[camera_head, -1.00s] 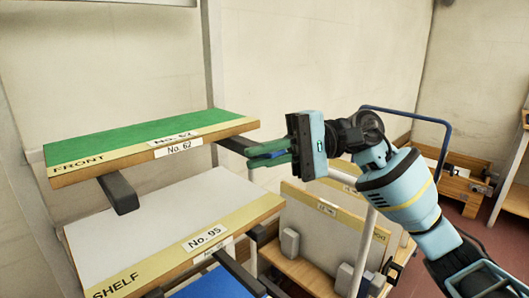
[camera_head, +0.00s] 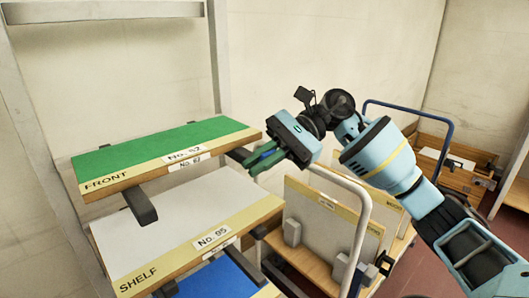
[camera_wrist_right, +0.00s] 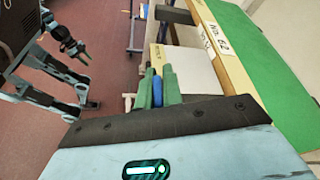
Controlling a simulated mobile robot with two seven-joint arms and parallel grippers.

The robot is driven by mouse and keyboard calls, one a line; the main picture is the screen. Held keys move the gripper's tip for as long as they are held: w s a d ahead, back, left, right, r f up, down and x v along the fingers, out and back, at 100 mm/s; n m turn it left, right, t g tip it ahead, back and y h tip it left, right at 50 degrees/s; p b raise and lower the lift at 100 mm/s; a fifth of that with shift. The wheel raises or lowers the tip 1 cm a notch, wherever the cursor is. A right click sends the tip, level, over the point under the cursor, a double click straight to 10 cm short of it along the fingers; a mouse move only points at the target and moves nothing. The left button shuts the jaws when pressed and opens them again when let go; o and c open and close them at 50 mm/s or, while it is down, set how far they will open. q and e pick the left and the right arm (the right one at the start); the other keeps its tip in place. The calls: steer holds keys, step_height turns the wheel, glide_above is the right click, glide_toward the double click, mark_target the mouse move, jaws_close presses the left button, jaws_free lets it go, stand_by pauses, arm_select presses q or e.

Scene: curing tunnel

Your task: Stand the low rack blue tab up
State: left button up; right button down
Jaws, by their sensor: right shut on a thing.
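My right gripper (camera_head: 264,157) is shut on a small blue piece (camera_head: 266,153), which looks like the blue tab. Its green fingers cover most of the piece. It is held in the air beside the right end of the green-topped shelf board (camera_head: 160,147). In the right wrist view the blue piece (camera_wrist_right: 157,92) shows between the green fingers (camera_wrist_right: 158,88). What looks like my left gripper (camera_wrist_right: 76,48) is at the upper left of the wrist view, far from the piece; its jaw opening is too small to judge.
Below the green board are a grey board (camera_head: 180,218) marked No. 95 and a blue board (camera_head: 220,278). Dark arms stick out from the rack near my right gripper. At right stands a low wooden rack with upright panels (camera_head: 325,222) and a pale rail (camera_head: 360,220).

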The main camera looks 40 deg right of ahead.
steer(key=shift+w+r+m+g+p, duration=0.15)
steer(key=shift+m+g+p, duration=0.2)
steer(key=shift+m, duration=0.2)
steer(key=shift+w+r+m+g+p, duration=0.15)
steer(key=shift+m+g+p, duration=0.2)
steer(key=shift+m, duration=0.2)
arm_select(q)
steer(key=shift+w+r+p, duration=0.15)
steer(key=shift+w+r, duration=0.1)
steer(key=shift+r, duration=0.45)
steer(key=shift+w+r+p, duration=0.15)
steer(key=shift+w+r, duration=0.05)
steer(key=shift+r, duration=0.5)
arm_select(e)
steer(key=shift+f+m+g, duration=0.1)
steer(key=shift+m+g, duration=0.3)
steer(key=shift+m, duration=0.1)
arm_select(q)
steer(key=shift+a, duration=0.1)
arm_select(e)
steer(key=shift+w, duration=0.1)
arm_select(q)
steer(key=shift+w+t, duration=0.3)
steer(key=shift+w, duration=0.1)
arm_select(e)
steer(key=c, duration=1.5)
jaws_free()
steer(key=shift+f, duration=0.1)
steer(key=shift+c, duration=0.2)
